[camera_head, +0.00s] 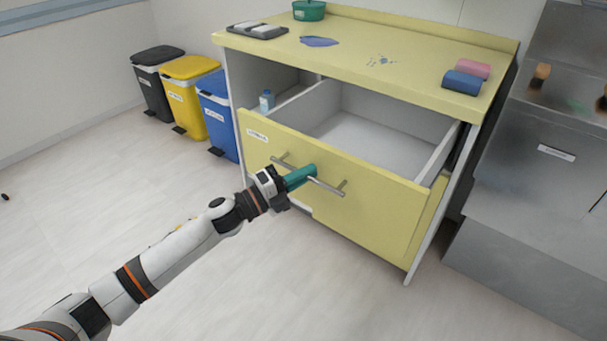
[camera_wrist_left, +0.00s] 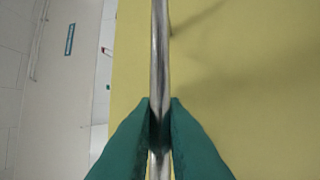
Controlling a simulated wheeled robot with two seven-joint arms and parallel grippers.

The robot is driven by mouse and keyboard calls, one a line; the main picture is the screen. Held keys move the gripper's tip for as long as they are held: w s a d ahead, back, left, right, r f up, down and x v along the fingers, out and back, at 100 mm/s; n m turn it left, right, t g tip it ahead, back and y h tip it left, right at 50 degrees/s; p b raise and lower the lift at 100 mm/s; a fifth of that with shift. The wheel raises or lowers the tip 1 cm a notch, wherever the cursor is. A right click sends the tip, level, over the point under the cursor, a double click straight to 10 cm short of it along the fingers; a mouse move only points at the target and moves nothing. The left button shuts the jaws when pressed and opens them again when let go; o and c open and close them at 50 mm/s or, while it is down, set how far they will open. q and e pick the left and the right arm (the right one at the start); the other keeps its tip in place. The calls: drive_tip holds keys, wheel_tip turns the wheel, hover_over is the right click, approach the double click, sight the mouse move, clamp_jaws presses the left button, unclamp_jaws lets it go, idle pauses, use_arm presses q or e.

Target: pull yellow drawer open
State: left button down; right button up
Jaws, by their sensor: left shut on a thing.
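The yellow drawer (camera_head: 375,185) of the cabinet stands well out from the body, and its white inside shows empty. Its metal bar handle (camera_head: 328,187) runs across the yellow front; it also shows upright in the left wrist view (camera_wrist_left: 160,50). My left gripper (camera_head: 306,174), with green fingers, is shut on the handle bar. In the left wrist view the two green fingertips (camera_wrist_left: 160,112) press on the bar from both sides. My right gripper is out of view.
The cabinet's yellow top (camera_head: 350,55) holds a grey tray (camera_head: 257,30), a green pot (camera_head: 309,10) and blue and pink rolls (camera_head: 463,82). Black, yellow and blue bins (camera_head: 191,97) stand at the left. A steel unit (camera_head: 530,190) stands at the right.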

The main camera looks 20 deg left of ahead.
use_arm(q)
drive_tip(key=c, duration=1.5)
unclamp_jaws()
drive_tip(key=shift+a, duration=0.1)
drive_tip(key=v, duration=1.2)
drive_tip(key=shift+f, duration=0.1)
